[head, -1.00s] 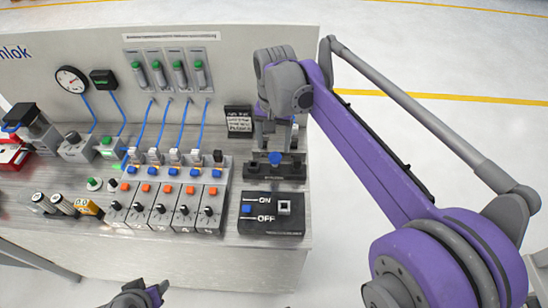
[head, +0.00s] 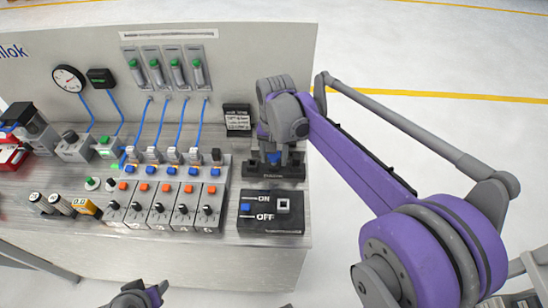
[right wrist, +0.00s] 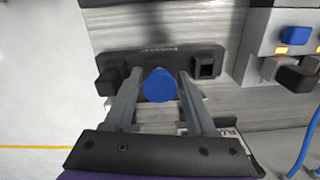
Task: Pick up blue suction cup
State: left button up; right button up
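The blue suction cup (right wrist: 160,85) shows between the two fingers of my right gripper (right wrist: 158,80) in the right wrist view. It stands at the black holder block (right wrist: 212,55). The fingers are open, one on each side of the cup, with a small gap on both sides.
A black ON/OFF switch box (head: 270,226) sits in front of the holder. A row of grey valve modules (head: 160,208) with blue and orange buttons stands to the left. A small black sign (head: 237,119) and the upright panel (head: 260,60) are behind.

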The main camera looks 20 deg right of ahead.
grip_shut()
jog(key=shift+r, duration=0.15)
notch_tip(320, 180, up, 10)
jog(key=shift+f+p, duration=0.15)
jog(key=shift+p, duration=0.25)
